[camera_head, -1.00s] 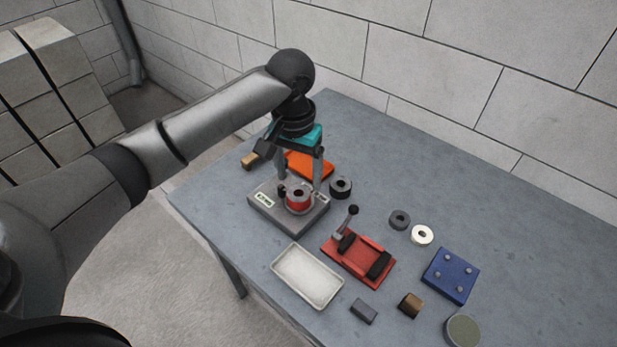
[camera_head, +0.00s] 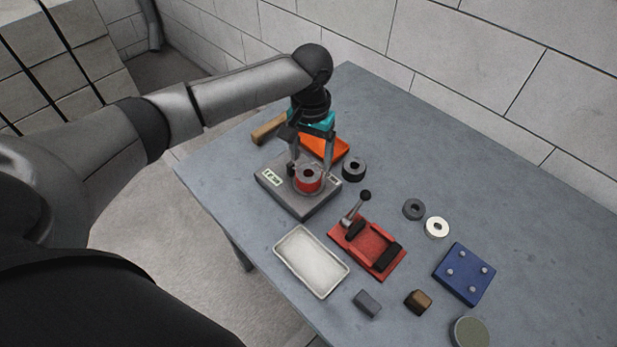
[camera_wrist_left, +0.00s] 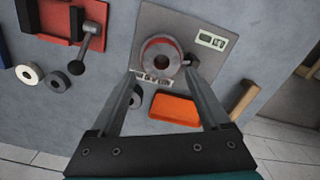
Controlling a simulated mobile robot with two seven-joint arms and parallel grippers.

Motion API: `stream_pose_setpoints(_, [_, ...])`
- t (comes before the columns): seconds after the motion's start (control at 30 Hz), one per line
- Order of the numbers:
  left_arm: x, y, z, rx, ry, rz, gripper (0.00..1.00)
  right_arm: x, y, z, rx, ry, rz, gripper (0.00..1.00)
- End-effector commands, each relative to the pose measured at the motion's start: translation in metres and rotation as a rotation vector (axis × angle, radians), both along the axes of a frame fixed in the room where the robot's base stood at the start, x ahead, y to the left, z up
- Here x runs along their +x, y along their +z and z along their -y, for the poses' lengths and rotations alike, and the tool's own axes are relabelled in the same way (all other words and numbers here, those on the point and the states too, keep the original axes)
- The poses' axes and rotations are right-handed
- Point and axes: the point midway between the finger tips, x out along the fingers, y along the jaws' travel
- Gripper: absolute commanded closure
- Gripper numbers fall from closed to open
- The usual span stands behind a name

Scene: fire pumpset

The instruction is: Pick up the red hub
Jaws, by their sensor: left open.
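The red hub (camera_head: 308,179) is a short red cylinder with a grey top and a dark centre hole. It sits on a grey square scale-like plate (camera_head: 291,204) with a small label. My left gripper (camera_head: 311,172) points down over the plate, with its fingers apart at the hub. In the left wrist view the hub (camera_wrist_left: 160,58) lies ahead, between the lines of the open fingers (camera_wrist_left: 165,85); I cannot tell whether they touch it. A small dark post stands beside the hub there. My right gripper is not in view.
An orange tray (camera_head: 325,147) and a black ring (camera_head: 354,168) lie close to the plate. A red clamp fixture (camera_head: 369,249) with a lever, a white tray (camera_head: 300,277), a blue block (camera_head: 463,274) and small rings are nearer. A wooden handle (camera_head: 268,130) lies behind.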

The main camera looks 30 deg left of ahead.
Motion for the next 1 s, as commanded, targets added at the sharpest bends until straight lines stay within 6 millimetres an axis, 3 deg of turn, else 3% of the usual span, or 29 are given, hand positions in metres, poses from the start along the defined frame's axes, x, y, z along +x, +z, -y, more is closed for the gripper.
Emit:
stream_pose_setpoints(0.3, [-0.006, -0.045, -0.003, 0.002, 0.001, -0.003, 0.20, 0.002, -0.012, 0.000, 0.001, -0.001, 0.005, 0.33])
stream_pose_setpoints(0.6, [-0.006, -0.049, -0.002, 0.001, -0.001, -0.001, 0.20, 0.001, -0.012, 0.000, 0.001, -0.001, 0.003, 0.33])
stream_pose_setpoints(1.0, [-0.006, -0.049, -0.003, 0.001, 0.000, -0.001, 0.64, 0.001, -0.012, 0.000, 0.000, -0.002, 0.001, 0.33])
